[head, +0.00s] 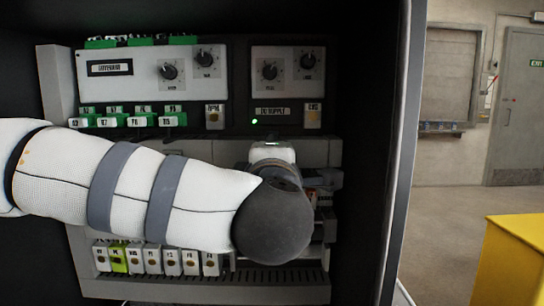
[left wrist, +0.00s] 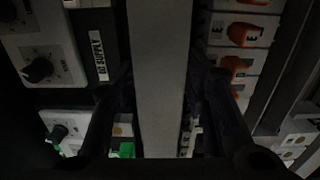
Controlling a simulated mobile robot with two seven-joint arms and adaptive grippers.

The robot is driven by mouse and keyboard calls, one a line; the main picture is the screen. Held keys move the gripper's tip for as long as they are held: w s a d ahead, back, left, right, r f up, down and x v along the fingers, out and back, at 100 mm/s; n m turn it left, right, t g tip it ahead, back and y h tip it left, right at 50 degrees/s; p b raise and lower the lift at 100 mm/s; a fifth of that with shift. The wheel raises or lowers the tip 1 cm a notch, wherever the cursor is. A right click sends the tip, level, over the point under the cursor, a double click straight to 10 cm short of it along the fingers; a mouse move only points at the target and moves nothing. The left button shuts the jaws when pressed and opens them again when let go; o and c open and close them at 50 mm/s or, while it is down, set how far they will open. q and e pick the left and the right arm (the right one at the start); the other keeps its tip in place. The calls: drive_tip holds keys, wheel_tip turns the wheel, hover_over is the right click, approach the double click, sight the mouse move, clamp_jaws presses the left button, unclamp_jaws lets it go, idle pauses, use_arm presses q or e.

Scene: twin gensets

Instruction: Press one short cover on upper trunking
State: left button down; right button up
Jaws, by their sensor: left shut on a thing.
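A plain grey cover (left wrist: 158,80) runs lengthwise through the middle of the left wrist view, between the two dark fingers of my left gripper (left wrist: 163,115), which is shut on it. In the head view my left arm reaches across the cabinet, and its dark wrist hides the gripper and the cover. The upper trunking (head: 315,152) is a grey strip below the upper device row, largely hidden by my arm. I cannot tell whether the cover touches it. My right gripper is not in view.
Panels with black knobs (head: 168,71) and green-and-white terminals (head: 115,119) fill the top of the cabinet. Labelled white modules (head: 153,260) and slotted lower trunking (head: 205,291) lie below my arm. The cabinet's right wall (head: 392,150) stands close; a yellow box (head: 515,260) is outside.

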use_arm(q)
drive_tip(key=shift+w, duration=0.3)
idle(1.0)
drive_tip(key=c, duration=0.9)
unclamp_jaws()
drive_tip(key=shift+o, duration=0.2)
